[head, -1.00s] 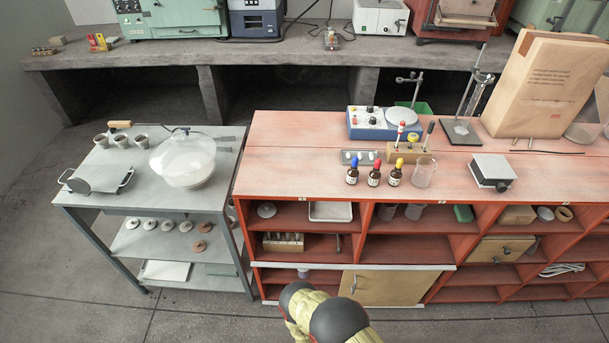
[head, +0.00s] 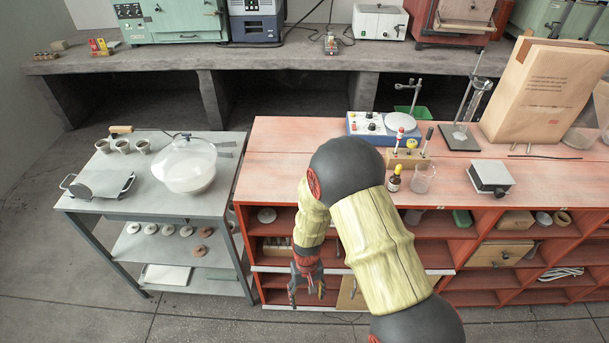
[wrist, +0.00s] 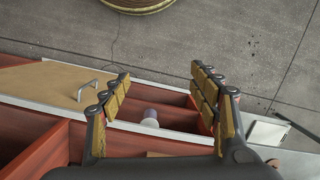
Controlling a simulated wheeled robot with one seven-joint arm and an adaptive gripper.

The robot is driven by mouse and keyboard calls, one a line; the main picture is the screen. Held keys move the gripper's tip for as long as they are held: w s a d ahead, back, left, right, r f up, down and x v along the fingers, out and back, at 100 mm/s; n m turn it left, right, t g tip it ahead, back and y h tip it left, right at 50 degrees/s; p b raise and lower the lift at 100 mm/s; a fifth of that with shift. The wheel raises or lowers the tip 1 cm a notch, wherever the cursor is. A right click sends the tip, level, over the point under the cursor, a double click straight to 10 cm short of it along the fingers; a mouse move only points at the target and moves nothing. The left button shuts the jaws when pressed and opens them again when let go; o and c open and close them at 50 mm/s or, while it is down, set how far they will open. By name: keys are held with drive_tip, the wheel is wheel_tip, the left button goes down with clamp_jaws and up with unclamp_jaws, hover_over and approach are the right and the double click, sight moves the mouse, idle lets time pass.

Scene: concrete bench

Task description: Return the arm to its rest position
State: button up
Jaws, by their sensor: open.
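My gripper (head: 307,287) hangs pointing down in front of the red shelf unit (head: 262,134) in the head view. My yellow and black arm rises above it and bends over the front of the bench. In the wrist view my gripper (wrist: 165,95) has its two padded fingers spread wide apart, with nothing between them. Below the fingers are the shelf's front edge, an open compartment and the concrete floor. My arm hides part of the shelf front and bench top.
A grey metal table (head: 222,190) with a glass vessel (head: 185,165) stands left of the shelf. On the red top are a dropper bottle (head: 393,179), a beaker (head: 423,180) and a small grey box (head: 490,177). A wooden cabinet door (wrist: 50,84) lies close to the fingers. Open floor (head: 240,325) is in front.

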drive_tip(key=s+d+r+m+t, duration=0.1)
drive_tip(key=s+d+r, duration=0.3)
drive_tip(key=r, duration=1.2)
drive_tip(key=s+d+r+m+t+p, duration=0.1)
drive_tip(key=s+d+r+t, duration=0.3)
drive_tip(key=r, duration=1.3)
drive_tip(key=s+d+r+t+p, duration=0.1)
drive_tip(key=s+d+r, duration=0.4)
drive_tip(key=d+r, duration=0.5)
wheel_tip(320, 180, up, 6)
drive_tip(key=shift+s+r+m+t, duration=0.15)
drive_tip(key=shift+s+m+t, duration=0.2)
drive_tip(key=shift+t, duration=0.45)
drive_tip(key=shift+d, duration=0.1)
drive_tip(key=shift+c, duration=0.6)
